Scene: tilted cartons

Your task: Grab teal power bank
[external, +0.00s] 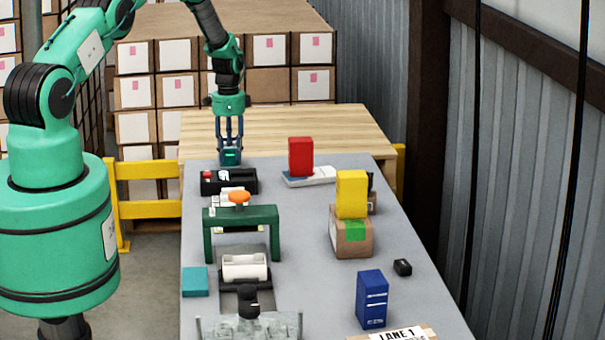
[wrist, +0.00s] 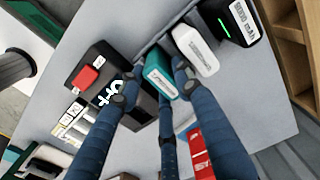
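The teal power bank (wrist: 158,76), a slim teal block with a pale labelled end, stands among my gripper's fingers in the wrist view. In the external view it is a small teal block (external: 231,158) at the far left of the grey table. My gripper (external: 230,150) reaches down over it with long blue fingers. In the wrist view my gripper (wrist: 154,82) has its dark fingertips spread around the power bank. A gap shows on the left side; the right fingertip is close to it, and contact there cannot be told.
A black box with a red button (wrist: 98,76) lies close left of the power bank. A white labelled block (wrist: 195,48) and a black box with a green light (wrist: 228,20) stand to its right. A red box (external: 301,157) and green bridge-shaped stand (external: 241,216) are nearby.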

